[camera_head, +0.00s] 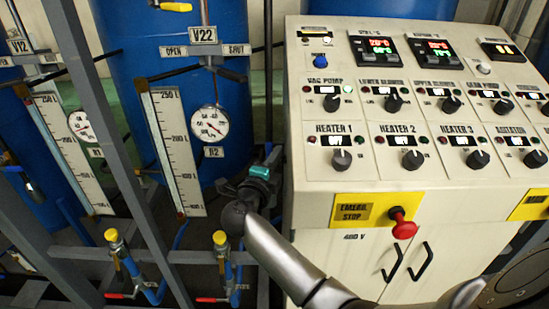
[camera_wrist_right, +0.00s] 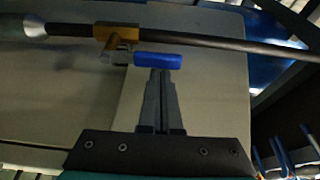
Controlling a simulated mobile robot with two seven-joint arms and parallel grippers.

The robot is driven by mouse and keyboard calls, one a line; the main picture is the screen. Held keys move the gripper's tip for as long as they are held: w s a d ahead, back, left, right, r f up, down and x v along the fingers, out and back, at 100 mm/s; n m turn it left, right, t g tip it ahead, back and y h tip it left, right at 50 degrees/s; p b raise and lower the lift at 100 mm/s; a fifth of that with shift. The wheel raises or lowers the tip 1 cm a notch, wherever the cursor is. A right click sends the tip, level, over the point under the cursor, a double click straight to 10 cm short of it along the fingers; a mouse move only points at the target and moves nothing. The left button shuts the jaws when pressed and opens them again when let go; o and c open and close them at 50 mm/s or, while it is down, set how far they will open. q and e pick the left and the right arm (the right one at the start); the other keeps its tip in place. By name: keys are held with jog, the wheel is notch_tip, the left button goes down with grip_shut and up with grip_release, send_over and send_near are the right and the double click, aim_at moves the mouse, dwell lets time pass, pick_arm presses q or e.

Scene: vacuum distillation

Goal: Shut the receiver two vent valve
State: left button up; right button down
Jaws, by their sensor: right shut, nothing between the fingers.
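The V22 label (camera_head: 203,35) stands between the OPEN sign (camera_head: 173,51) and the SHUT sign (camera_head: 236,50), on the blue receiver with the R2 gauge (camera_head: 209,124). In the wrist view a brass valve (camera_wrist_right: 118,37) sits on a dark pipe (camera_wrist_right: 220,45). Its blue lever (camera_wrist_right: 157,61) points right, roughly along the pipe. My right gripper (camera_wrist_right: 160,73) is shut and empty, its fingertips at the lever's lower edge; I cannot tell whether they touch. In the head view my right gripper (camera_head: 268,160) is beside the cabinet, its fingertips unclear. My left gripper is out of view.
The control cabinet (camera_head: 440,205) stands close right of my right gripper, with a red emergency stop (camera_head: 404,226) on its front. Grey frame bars (camera_head: 100,105) and a level scale (camera_head: 175,150) stand left. Yellow-capped valves (camera_head: 221,240) are below.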

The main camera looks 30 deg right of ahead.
jog(key=shift+w+a+r+n+p, duration=0.15)
jog(key=shift+a+n+p, duration=0.25)
jog(key=shift+n, duration=0.4)
jog(key=shift+w+a+n+t+h+p, duration=0.4)
jog(key=shift+a+n+t+p, duration=0.15)
jog(key=shift+n, duration=0.65)
jog(key=w+a+f+n+t+y, duration=0.1)
jog(key=a+f+n+t, duration=0.1)
jog(key=n, duration=0.7)
jog(key=w+a+f+n+t+y+b, duration=0.1)
jog(key=w+a+f+n+t+y, duration=0.1)
jog(key=n, duration=0.7)
jog(key=shift+a+f+t+y, duration=0.35)
jog(key=shift+f+t, duration=0.2)
jog(key=shift+t, duration=0.5)
